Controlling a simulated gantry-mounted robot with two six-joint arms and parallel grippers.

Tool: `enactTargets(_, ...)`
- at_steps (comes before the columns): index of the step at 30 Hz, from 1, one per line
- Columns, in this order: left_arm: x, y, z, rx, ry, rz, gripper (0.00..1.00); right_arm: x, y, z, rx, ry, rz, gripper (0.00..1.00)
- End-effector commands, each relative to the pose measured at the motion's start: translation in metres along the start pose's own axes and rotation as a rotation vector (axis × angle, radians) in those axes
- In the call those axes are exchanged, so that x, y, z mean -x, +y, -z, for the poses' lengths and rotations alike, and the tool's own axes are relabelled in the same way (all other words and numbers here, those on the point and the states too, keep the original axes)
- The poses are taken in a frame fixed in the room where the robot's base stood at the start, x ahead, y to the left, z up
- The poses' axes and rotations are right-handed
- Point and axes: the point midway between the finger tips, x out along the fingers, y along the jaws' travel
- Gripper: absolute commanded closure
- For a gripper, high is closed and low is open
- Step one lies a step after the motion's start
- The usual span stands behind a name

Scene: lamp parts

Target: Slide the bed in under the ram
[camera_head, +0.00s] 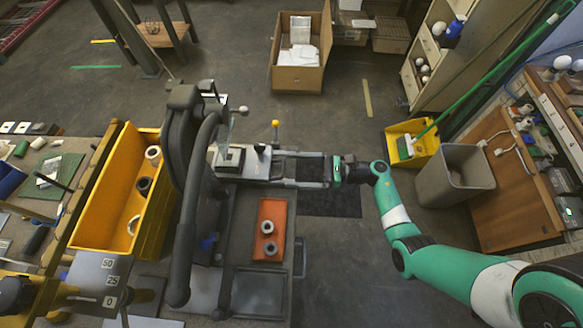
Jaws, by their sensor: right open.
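The press (183,140) stands left of centre, with a dark curved frame or lever in front of it. Its ram is hidden or cannot be told apart from the frame. What looks like the bed, a light grey metal slide (258,168), lies right of the press. It carries a small block and a black knob, and dark rails (305,169) run from it to the right. My right gripper (334,170) is open at the right end of these rails. I cannot tell whether it touches them. My left gripper is not in view.
An orange tray (270,216) with ring parts lies on the bench in front of the slide. A yellow bin (118,200) with rings stands at left. A grey waste bin (453,175) and a yellow dustpan (411,143) stand right. A cardboard box (300,76) is on the floor behind.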

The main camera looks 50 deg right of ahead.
Motion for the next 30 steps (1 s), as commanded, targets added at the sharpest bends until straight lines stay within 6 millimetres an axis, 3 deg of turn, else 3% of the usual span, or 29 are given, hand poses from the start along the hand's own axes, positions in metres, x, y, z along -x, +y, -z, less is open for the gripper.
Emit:
enactTargets(4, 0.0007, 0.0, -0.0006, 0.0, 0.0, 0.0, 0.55, -0.0135, 0.0004, 0.0004, -0.001, 0.0, -0.001, 0.0)
enactTargets(12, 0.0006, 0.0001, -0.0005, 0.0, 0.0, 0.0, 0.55, -0.0149, -0.0001, 0.0001, 0.0, 0.0, 0.001, 0.02)
enactTargets(27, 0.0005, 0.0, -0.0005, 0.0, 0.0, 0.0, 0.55, -0.0147, 0.0006, -0.0003, 0.0, -0.001, -0.001, 0.92)
enactTargets(30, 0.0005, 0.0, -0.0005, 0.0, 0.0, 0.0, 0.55, -0.0148, 0.0007, -0.0004, 0.0, -0.001, -0.002, 1.0)
